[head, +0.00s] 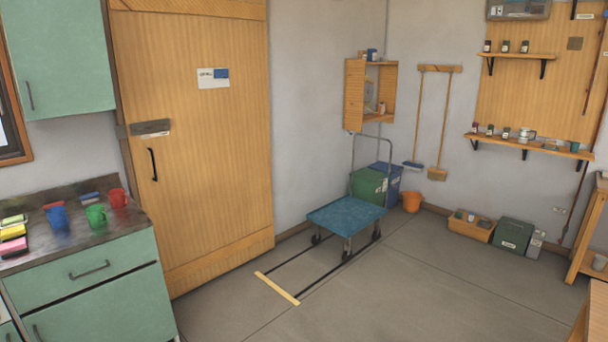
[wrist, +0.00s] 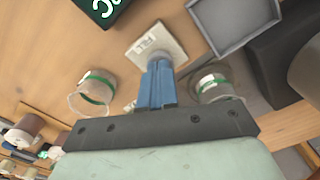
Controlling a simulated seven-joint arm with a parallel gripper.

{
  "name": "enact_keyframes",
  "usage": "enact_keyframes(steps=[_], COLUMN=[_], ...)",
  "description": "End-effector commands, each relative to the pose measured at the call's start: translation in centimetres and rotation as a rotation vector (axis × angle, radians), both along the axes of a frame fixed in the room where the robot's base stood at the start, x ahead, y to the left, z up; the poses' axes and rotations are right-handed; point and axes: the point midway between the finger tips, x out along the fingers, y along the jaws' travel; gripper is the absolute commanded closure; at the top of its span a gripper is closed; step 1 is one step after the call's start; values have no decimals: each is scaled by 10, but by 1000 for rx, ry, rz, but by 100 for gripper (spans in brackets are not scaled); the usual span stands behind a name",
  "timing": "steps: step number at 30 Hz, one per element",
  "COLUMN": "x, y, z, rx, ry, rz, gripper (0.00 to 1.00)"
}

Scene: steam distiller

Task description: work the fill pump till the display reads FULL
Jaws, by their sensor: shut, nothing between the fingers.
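In the wrist view, my gripper (wrist: 160,66) is shut and empty, its blue fingers together. The fingertips are close to a pale plate (wrist: 156,43) lettered "FILL"; I cannot tell if they touch it. The fingers hide part of whatever is at the plate, and I cannot make out a pump handle. A dark panel (wrist: 103,8) with pale characters and a green edge, perhaps the display, is cut off at the top; its reading cannot be made out. The head view shows neither my gripper nor the pump.
Clear jars with green bands stand left (wrist: 92,94) and right (wrist: 216,88) of my fingers. A grey square tray (wrist: 236,22) and dark rounded shapes lie at the right. In the head view, a blue-topped cart (head: 346,216) stands on the floor near a wooden door (head: 205,140).

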Motion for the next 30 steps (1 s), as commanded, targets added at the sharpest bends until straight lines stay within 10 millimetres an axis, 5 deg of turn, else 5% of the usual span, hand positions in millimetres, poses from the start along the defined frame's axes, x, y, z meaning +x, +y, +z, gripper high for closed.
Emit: enact_keyframes(steps=[16,30], x=[0,0], y=[0,0], z=[0,28], rx=[1,0], ry=[0,0], rz=[0,0], gripper=[100,100])
